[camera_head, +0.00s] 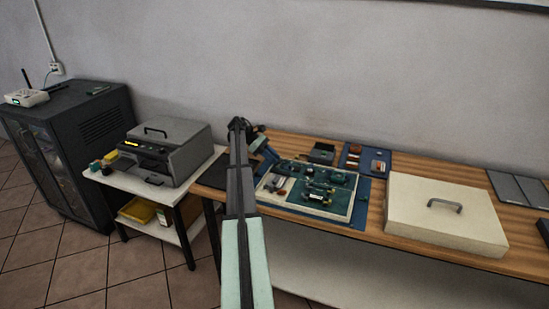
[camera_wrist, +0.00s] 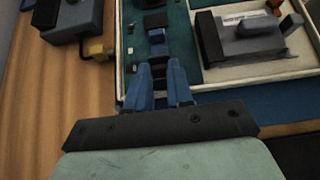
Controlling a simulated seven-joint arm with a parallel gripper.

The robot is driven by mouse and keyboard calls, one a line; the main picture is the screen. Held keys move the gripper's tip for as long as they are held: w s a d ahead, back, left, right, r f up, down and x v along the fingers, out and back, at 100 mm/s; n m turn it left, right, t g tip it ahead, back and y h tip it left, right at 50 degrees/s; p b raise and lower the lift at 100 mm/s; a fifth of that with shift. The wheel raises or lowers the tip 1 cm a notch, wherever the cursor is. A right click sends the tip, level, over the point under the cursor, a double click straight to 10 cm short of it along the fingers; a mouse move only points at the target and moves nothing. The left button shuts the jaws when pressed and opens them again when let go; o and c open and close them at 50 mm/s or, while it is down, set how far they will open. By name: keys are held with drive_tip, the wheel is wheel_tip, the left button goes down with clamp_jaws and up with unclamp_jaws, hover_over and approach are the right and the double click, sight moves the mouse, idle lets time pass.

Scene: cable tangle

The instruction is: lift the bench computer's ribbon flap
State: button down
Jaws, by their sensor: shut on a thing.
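The bench computer is a green circuit board (camera_head: 340,178) with grey and dark parts, set in a shallow pale tray (camera_head: 345,217) on the wooden bench. It also shows in the wrist view, the board (camera_wrist: 185,40) inside the tray's light rim. My gripper (camera_wrist: 160,66) reaches over the tray's near edge with its blue fingers close together. They are shut on a small dark piece at the board's edge, which appears to be the ribbon flap (camera_wrist: 157,48). The fingers hide most of it, and I cannot tell how far it is raised. In the head view my arm partly blocks the gripper.
A blue-grey device with a yellow plug (camera_wrist: 97,49) lies left of the tray. A cream lidded box (camera_head: 445,215) stands on the right of the bench. Bare wood lies left of the tray.

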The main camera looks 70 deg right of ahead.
drive_tip(key=shift+w+f+g, duration=0.2)
drive_tip(key=shift+w+g, duration=0.05)
drive_tip(key=shift+g, duration=0.55)
drive_tip(key=c, duration=1)
unclamp_jaws()
drive_tip(key=shift+s, duration=0.1)
